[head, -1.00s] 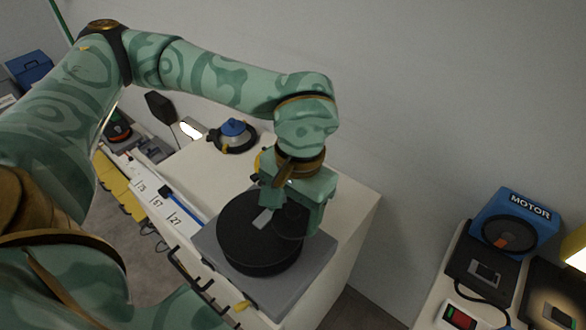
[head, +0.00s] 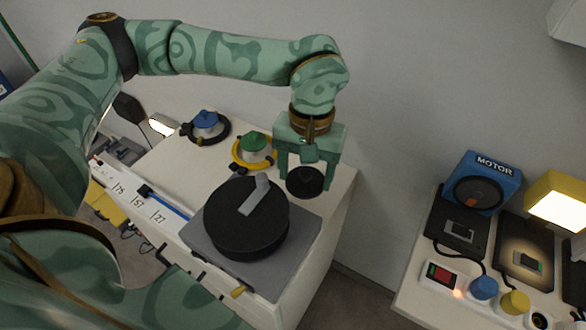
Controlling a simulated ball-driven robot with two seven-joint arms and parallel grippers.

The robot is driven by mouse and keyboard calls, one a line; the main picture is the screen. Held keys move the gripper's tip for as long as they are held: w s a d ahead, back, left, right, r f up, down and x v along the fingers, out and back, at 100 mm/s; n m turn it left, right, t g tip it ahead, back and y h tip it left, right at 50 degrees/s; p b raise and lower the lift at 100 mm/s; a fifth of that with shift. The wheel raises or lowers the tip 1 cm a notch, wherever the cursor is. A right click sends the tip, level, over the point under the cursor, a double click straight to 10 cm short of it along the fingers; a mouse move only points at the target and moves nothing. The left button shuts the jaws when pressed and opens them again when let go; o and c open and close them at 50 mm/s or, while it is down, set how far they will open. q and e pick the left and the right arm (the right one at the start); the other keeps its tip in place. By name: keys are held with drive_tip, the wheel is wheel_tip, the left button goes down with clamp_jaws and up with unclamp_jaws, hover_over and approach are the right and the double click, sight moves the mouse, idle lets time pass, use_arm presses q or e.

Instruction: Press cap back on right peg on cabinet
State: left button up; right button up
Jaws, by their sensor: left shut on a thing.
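My left gripper (head: 306,171) is at the back right of the white cabinet (head: 338,198), pointing down. Its fingers are shut on a round black cap (head: 305,184), one finger on each side. The cap is near the cabinet top; whether it touches anything below, I cannot tell. No right peg shows; anything under the cap is hidden. To the left stand a green knob (head: 253,142) with a yellow ring and a blue knob (head: 206,119) with a dark ring. My right gripper is not in view.
A large black drum (head: 240,228) with a grey bar on it sits on a grey plate (head: 285,250) at the cabinet's front. A blue MOTOR box (head: 483,180) and a yellow lamp (head: 556,200) stand on another table at the right, across a gap.

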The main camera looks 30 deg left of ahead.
use_arm(q)
drive_tip(key=w+a+r+n+t+h, duration=0.15)
drive_tip(key=w+a+n, duration=0.45)
drive_tip(key=w+n, duration=0.9)
drive_tip(key=f+n+b, duration=0.1)
drive_tip(key=f+b, duration=0.1)
drive_tip(key=f, duration=0.1)
drive_tip(key=s+f+n+b, duration=0.1)
drive_tip(key=f+b, duration=0.2)
drive_tip(key=f, duration=0.1)
drive_tip(key=s+f+b, duration=0.1)
drive_tip(key=f+b, duration=0.2)
drive_tip(key=shift+s+f+n+y, duration=0.1)
drive_tip(key=shift+f+n+y, duration=0.15)
drive_tip(key=shift+f+n, duration=0.15)
drive_tip(key=shift+f, duration=0.9)
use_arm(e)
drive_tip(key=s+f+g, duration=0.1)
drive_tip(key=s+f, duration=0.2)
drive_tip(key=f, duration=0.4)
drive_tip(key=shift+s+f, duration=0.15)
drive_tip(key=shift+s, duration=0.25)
use_arm(q)
drive_tip(key=shift+f+b, duration=0.3)
drive_tip(key=shift+f, duration=0.5)
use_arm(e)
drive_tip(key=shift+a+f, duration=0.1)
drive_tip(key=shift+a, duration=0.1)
